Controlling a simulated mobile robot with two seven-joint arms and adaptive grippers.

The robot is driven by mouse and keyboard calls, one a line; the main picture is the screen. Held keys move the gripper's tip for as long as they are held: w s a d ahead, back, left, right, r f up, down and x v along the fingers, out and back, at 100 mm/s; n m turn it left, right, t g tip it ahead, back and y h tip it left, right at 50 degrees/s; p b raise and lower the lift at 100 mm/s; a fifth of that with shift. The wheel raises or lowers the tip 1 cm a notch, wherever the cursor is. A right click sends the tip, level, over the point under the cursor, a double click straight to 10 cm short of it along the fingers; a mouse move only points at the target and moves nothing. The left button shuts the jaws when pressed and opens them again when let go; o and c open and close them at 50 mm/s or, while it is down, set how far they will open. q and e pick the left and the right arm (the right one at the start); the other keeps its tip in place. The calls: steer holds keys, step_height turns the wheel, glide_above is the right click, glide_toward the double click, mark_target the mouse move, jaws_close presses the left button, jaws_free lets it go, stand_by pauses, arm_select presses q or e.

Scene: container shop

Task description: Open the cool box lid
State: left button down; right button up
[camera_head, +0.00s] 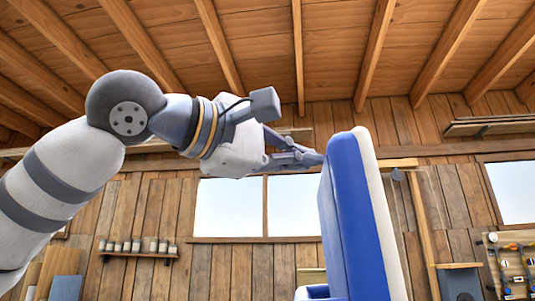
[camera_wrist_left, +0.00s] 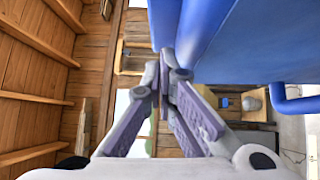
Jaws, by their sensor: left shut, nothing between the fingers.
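The cool box lid (camera_head: 352,215) stands raised and nearly upright at the right of centre in the head view, with a blue inner side and a pale outer side. A small part of the blue box body (camera_head: 318,291) shows at the bottom edge; the rest is out of frame. My left gripper (camera_head: 318,159) is shut and empty, its tips at the upper left edge of the lid; I cannot tell whether they touch. In the left wrist view the shut fingers (camera_wrist_left: 165,75) point at the blue lid (camera_wrist_left: 240,40), which fills the top right. My right gripper is not in view.
A wooden wall with windows (camera_head: 257,207) stands behind. A shelf with several small jars (camera_head: 137,247) is at the left, and a tool board (camera_head: 510,265) at the lower right. The space around the lid's top looks clear.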

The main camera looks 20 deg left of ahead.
arm_select(q)
steer(key=shift+w+d, duration=0.15)
steer(key=shift+d, duration=0.35)
steer(key=d, duration=0.2)
steer(key=w+d, duration=0.1)
steer(key=d, duration=0.1)
steer(key=w+d+r, duration=0.1)
steer(key=d, duration=0.1)
steer(key=shift+d, duration=0.1)
